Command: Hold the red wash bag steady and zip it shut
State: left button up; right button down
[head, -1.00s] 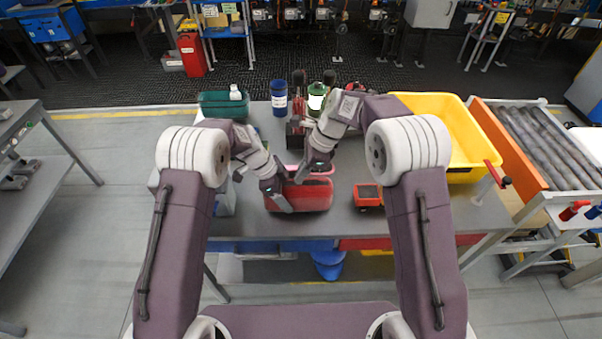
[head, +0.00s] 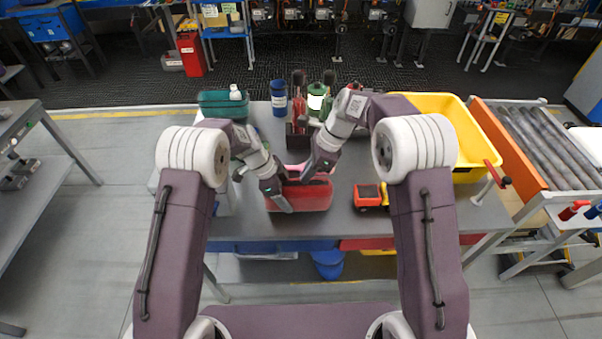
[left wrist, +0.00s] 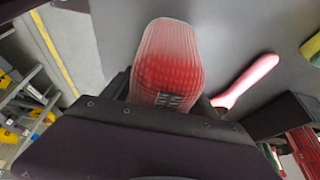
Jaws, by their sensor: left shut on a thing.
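The red wash bag (head: 312,200) lies on the grey table in front of me. My left gripper (head: 284,202) is shut on the bag's left part, with a pale finger across its front. My right gripper (head: 310,174) is just above the bag's top edge, right of the middle. Its fingertips are too small to tell whether they are shut on the zip pull. The zip is hidden or too small to make out. In the left wrist view, a pale, ribbed, red-tinted shape fills the middle, and I cannot tell whether it is finger or bag.
A toy truck (head: 368,196) stands right of the bag. Behind are a tool holder (head: 298,137), a blue jar (head: 279,93), a green jar (head: 316,97) and a green bin (head: 221,104). A yellow crate (head: 470,172) is at the right. The table's front edge is close to the bag.

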aim_at(322, 183)
jog(key=d, duration=0.6)
jog(key=shift+d, duration=0.15)
jog(key=c, duration=1.6)
grip_release()
jog(key=shift+c, duration=0.2)
jog(key=v, duration=1.2)
